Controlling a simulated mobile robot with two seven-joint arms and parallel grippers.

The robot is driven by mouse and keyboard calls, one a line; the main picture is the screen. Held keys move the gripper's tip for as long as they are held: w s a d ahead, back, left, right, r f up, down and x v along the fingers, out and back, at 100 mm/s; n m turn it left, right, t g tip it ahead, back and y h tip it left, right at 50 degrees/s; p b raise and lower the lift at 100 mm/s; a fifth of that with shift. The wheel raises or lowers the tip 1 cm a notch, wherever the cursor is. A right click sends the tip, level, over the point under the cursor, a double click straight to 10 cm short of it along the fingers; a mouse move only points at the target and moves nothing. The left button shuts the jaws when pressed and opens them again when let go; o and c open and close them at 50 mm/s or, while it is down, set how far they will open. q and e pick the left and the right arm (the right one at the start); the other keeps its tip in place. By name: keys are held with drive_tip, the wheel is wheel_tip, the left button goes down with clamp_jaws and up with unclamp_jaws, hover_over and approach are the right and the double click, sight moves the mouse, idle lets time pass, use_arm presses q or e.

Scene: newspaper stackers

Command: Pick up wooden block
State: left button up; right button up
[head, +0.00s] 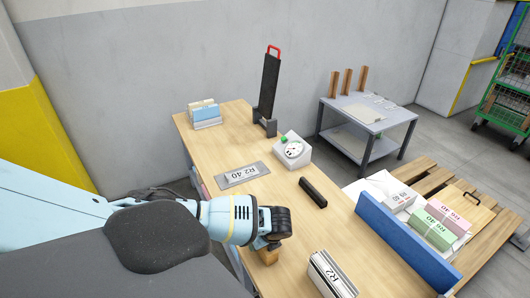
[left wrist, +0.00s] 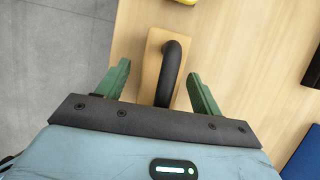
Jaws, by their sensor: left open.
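The wooden block (head: 267,257) sits near the front edge of the light wooden table (head: 228,143), partly hidden under my left gripper in the head view. In the left wrist view the wooden block (left wrist: 150,62) has a black curved handle (left wrist: 170,72) on top. My left gripper (left wrist: 159,69) is open. One green finger shows on each side of the block, with visible gaps. I cannot tell how far above the block the fingertips are. In the head view my left gripper (head: 272,242) is mostly hidden by its own wrist. My right gripper is not in view.
On the table are a black bar (head: 313,192), an R2 stack (head: 332,275), an R2 40 plate (head: 242,174), a white device with a dial (head: 292,152) and a tall black stand (head: 267,88). A blue panel (head: 405,243) lines the right edge.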

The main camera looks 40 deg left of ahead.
use_arm(q)
drive_tip(key=shift+f, duration=0.25)
drive_tip(key=shift+a, duration=0.1)
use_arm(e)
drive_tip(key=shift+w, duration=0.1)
use_arm(q)
drive_tip(key=shift+c, duration=0.5)
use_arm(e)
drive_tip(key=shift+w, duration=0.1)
use_arm(q)
drive_tip(key=shift+r, duration=0.1)
drive_tip(key=c, duration=1.1)
